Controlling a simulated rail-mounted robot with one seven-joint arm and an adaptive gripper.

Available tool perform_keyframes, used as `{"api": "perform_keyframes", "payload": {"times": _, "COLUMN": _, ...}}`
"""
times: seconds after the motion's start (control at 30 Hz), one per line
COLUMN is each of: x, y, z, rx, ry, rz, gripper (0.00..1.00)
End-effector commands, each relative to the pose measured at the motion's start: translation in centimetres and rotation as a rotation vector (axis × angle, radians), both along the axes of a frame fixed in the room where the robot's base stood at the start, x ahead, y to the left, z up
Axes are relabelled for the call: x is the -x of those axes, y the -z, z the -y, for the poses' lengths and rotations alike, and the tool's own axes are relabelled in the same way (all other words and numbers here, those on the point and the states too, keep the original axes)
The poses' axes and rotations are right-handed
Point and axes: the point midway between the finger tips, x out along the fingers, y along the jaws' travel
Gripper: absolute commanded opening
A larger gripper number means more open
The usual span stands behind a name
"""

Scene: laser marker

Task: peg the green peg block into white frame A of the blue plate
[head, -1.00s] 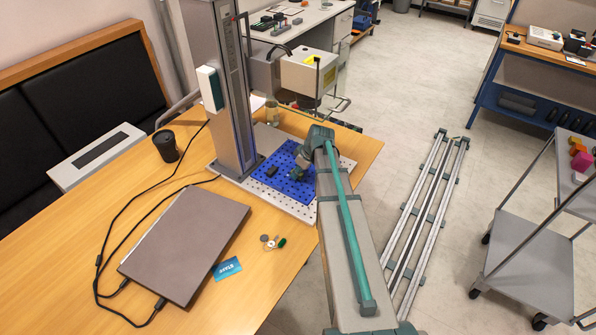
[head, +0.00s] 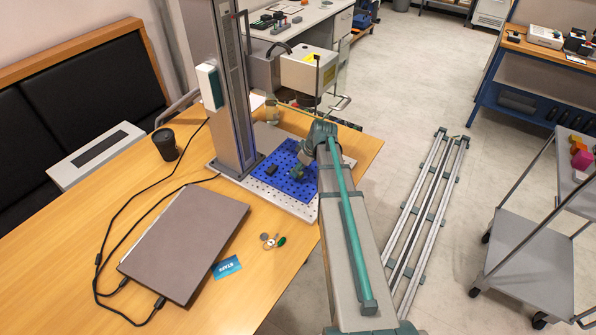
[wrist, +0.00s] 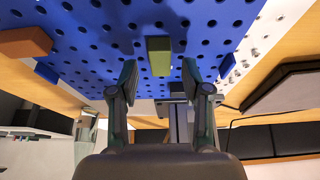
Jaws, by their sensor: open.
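The blue plate (head: 268,184) with rows of holes lies on the table at the foot of a tall column; it fills the upper wrist view (wrist: 200,35). The green peg block (wrist: 158,57) shows upright in the wrist view, in the gap between my fingertips. My gripper (wrist: 158,66) is open, one finger each side of the block, with visible gaps. I cannot tell its depth from the fingertips. I cannot make out white frame A.
An orange-brown block (wrist: 25,42) and a blue piece (wrist: 47,72) are left in the wrist view; another blue piece (wrist: 226,66) is right. A laptop (head: 185,243) and a black cup (head: 166,144) stand on the table.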

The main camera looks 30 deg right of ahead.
Motion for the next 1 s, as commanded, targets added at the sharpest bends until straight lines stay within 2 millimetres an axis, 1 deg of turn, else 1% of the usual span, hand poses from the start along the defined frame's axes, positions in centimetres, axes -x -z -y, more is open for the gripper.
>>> {"api": "perform_keyframes", "payload": {"times": 0.03, "x": 0.4, "y": -0.7, "z": 0.1, "rx": 0.001, "ry": 0.001, "rz": 0.002, "gripper": 0.48}}
{"api": "perform_keyframes", "payload": {"times": 0.07, "x": 1.0, "y": -0.8, "z": 0.4, "rx": 0.001, "ry": 0.003, "rz": 0.001, "gripper": 0.48}}
{"api": "perform_keyframes", "payload": {"times": 0.1, "x": 2.0, "y": -0.5, "z": 0.9, "rx": 0.001, "ry": 0.004, "rz": 0.000, "gripper": 0.48}}
{"api": "perform_keyframes", "payload": {"times": 0.3, "x": 5.9, "y": -0.5, "z": 3.1, "rx": 0.001, "ry": 0.004, "rz": 0.000, "gripper": 0.48}}
{"api": "perform_keyframes", "payload": {"times": 0.5, "x": 8.9, "y": -0.6, "z": 4.9, "rx": 0.000, "ry": 0.003, "rz": 0.000, "gripper": 0.48}}
{"api": "perform_keyframes", "payload": {"times": 0.7, "x": 10.4, "y": -0.7, "z": 5.9, "rx": 0.000, "ry": 0.001, "rz": 0.000, "gripper": 0.48}}
{"api": "perform_keyframes", "payload": {"times": 1.0, "x": 10.7, "y": -0.8, "z": 6.2, "rx": 0.000, "ry": 0.000, "rz": 0.000, "gripper": 0.48}}
